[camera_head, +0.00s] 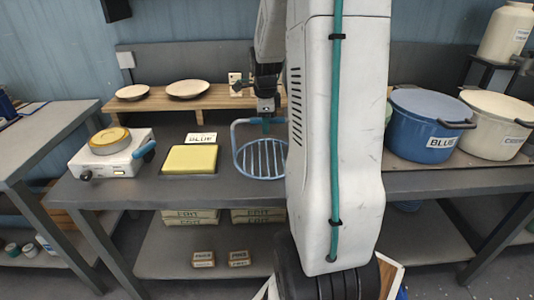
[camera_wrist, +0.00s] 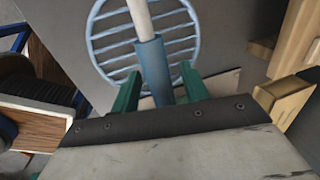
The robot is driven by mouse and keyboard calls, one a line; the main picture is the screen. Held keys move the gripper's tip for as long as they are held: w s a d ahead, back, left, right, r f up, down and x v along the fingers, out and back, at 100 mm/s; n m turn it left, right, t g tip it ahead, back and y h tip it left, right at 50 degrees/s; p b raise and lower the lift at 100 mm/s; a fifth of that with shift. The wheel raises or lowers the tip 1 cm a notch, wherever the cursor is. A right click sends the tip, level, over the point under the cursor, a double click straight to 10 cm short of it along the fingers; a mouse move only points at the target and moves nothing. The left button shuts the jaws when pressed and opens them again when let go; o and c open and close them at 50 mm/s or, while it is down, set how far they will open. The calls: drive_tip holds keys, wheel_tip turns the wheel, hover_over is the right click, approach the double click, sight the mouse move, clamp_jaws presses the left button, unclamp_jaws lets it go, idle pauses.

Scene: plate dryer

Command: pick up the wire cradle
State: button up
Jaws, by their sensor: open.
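The wire cradle (camera_head: 262,160) is a round pale-blue wire grid with a raised handle, standing on the grey bench in the head view. In the wrist view its grid (camera_wrist: 112,38) lies beyond my fingers. A pale bar with a blue grip (camera_wrist: 152,62) runs toward me from it. My gripper (camera_wrist: 160,88) is open, with its green fingers on either side of the blue grip; I cannot tell whether they touch it. In the head view my gripper (camera_head: 267,119) is pointed down at the cradle's handle top. My arm hides the cradle's right edge.
Left of the cradle are a yellow pad (camera_head: 190,159) with a BLUE label and a white hotplate (camera_head: 112,156). A wooden shelf (camera_head: 190,100) with plates stands behind. Blue (camera_head: 425,125) and cream (camera_head: 495,125) pots stand at right.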

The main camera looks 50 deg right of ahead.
drive_tip(key=shift+f, duration=0.2)
idle(0.3)
clamp_jaws()
drive_tip(key=shift+r, duration=0.15)
